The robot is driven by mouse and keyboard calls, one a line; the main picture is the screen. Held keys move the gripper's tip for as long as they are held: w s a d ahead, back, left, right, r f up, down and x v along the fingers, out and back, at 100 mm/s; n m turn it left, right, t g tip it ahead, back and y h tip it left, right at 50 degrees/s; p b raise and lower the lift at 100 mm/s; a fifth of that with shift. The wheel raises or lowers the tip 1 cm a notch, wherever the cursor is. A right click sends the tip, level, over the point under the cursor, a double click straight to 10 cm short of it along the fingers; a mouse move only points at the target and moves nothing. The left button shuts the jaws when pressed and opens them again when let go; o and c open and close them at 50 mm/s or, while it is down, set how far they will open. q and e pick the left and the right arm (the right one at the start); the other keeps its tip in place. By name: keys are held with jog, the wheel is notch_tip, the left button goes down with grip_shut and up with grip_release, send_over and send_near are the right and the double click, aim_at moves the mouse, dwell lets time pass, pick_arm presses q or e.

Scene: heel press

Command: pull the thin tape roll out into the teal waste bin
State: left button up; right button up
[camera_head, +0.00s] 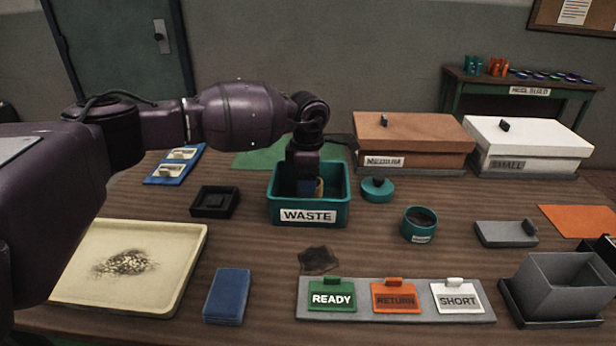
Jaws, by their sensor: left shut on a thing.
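The teal waste bin (308,199), labelled WASTE, stands in the middle of the table. My left gripper (308,184) points straight down with its fingers inside the bin, below the rim. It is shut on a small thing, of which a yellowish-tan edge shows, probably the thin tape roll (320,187). Most of it is hidden by the fingers and the bin's front wall, so I cannot tell whether it touches the bin floor. My right gripper is not in view.
A black tray (214,203) stands left of the bin. A teal lid (377,190) and a round teal pot (418,223) stand to the right. Brown (413,136) and white (528,140) boxes stand behind. A card holder (345,314), cream tray (185,280) and blue block (227,294) are in front.

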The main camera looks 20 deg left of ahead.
pick_arm(q)
jog(key=shift+f, duration=1.05)
jog(key=shift+f+b, duration=0.4)
jog(key=shift+f, duration=0.15)
jog(key=o, duration=1.1)
jog(key=shift+r, duration=0.1)
